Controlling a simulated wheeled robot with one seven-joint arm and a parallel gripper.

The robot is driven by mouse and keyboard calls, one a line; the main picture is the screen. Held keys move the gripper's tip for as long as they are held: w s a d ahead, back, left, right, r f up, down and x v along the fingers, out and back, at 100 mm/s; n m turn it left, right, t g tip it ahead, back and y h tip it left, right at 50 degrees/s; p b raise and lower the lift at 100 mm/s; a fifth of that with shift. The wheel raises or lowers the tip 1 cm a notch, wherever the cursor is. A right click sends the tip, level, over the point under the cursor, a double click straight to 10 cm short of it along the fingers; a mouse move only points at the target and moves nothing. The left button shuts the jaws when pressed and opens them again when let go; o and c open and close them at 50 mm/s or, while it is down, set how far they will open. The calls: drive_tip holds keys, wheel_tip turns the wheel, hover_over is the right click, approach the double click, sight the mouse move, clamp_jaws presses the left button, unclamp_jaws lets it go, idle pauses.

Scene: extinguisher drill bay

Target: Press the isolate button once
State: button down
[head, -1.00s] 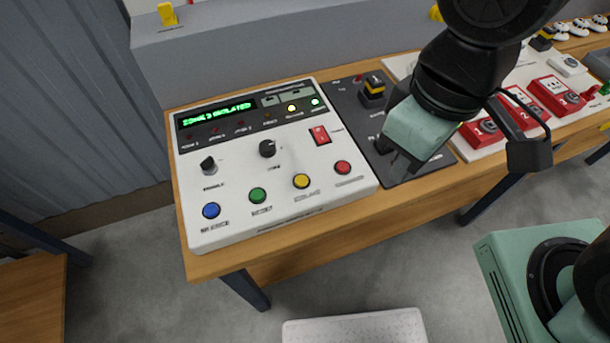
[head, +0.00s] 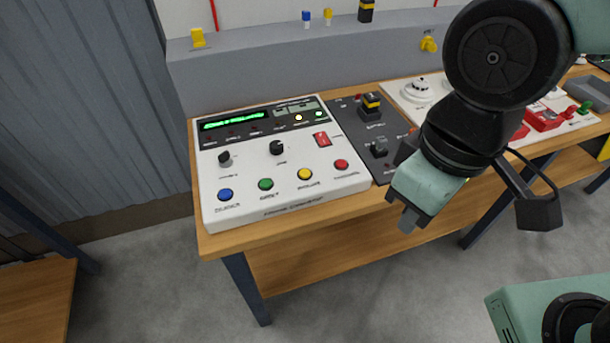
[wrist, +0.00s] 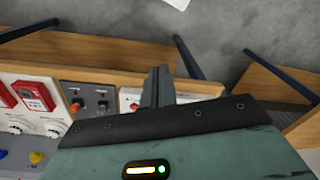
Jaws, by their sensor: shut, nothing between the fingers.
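The white control panel (head: 300,203) lies on the wooden bench. Along its front edge are a blue button (head: 225,195), a green button (head: 265,184), a yellow button (head: 305,174) and a red button (head: 341,164). Their labels are too blurred to read surely; the one under the yellow button may say isolate. The panel's display (head: 232,121) shows green text, not legible now. My gripper (head: 408,222) is shut and empty. In the head view it appears right of the panel, at the bench's front edge, apart from the buttons. It also shows in the wrist view (wrist: 158,85).
A dark grey panel with a black and yellow switch (head: 371,106) adjoins the white panel on the right. Further right are a white board and red units (head: 544,118). A grey ledge (head: 270,75) runs behind.

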drive_tip(key=w+a+f+m+t+y+p, duration=0.1)
drive_tip(key=w+a+m+y+p, duration=0.15)
drive_tip(key=w+m, duration=0.35)
drive_tip(key=w+a+f+m+t+y+p, duration=0.1)
drive_tip(key=w+a+f+m+p, duration=0.15)
drive_tip(key=w+a+m, duration=0.4)
drive_tip(key=m+t+y+p, duration=0.3)
drive_tip(key=m+y+p, duration=0.15)
drive_tip(key=m, duration=0.65)
hover_over(310, 174)
wheel_tip(310, 174, down, 3)
drive_tip(key=shift+h, duration=0.4)
drive_tip(key=shift+f, duration=0.2)
wheel_tip(310, 174, down, 7)
drive_tip(key=b, duration=0.6)
drive_tip(key=shift+s+r, duration=0.1)
drive_tip(key=shift+r, duration=0.05)
drive_tip(key=shift+f+b, duration=0.6)
drive_tip(key=shift+f, duration=0.35)
drive_tip(key=shift+f, duration=0.1)
drive_tip(key=shift+f, duration=0.3)
